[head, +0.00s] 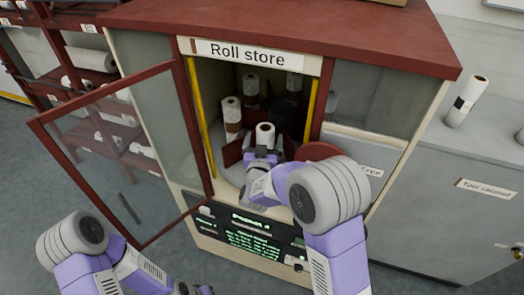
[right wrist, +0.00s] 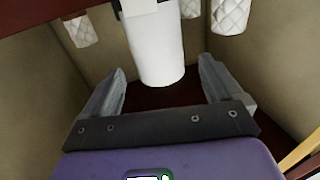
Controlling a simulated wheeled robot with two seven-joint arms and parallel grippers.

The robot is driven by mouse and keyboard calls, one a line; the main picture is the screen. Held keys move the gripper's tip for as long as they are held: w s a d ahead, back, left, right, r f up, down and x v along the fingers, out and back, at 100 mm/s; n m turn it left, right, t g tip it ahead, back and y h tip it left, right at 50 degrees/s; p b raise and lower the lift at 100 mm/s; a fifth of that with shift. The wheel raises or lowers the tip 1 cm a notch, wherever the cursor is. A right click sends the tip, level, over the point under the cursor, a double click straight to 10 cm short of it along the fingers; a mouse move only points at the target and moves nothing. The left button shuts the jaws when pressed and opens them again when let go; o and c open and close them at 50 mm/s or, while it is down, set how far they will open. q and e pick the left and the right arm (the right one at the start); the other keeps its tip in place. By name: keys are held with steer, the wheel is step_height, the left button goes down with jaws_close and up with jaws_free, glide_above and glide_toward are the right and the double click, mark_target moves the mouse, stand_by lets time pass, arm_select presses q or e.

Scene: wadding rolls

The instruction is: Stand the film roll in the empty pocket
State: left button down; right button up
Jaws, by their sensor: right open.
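A smooth white roll (head: 265,132), which looks like the film roll, stands upright in the Roll store, in front of the other rolls. In the right wrist view the roll (right wrist: 156,48) has a dark band near its top, and its lower end is over a dark red floor. My right gripper (head: 262,156) reaches into the store at this roll. In the right wrist view its jaws (right wrist: 162,68) are open, one finger on each side of the roll's lower end, with gaps visible. My left arm is at the lower left; its jaws are out of the picture.
Quilted rolls (head: 231,113) stand behind in the Roll store (head: 330,40). Its glass door (head: 125,155) is swung open to the left. A dark red round part (head: 316,151) is beside my right wrist. Another white roll (head: 466,101) stands on the tool cabinet (head: 440,190).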

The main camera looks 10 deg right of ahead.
steer(key=v, duration=0.6)
stand_by(0.4)
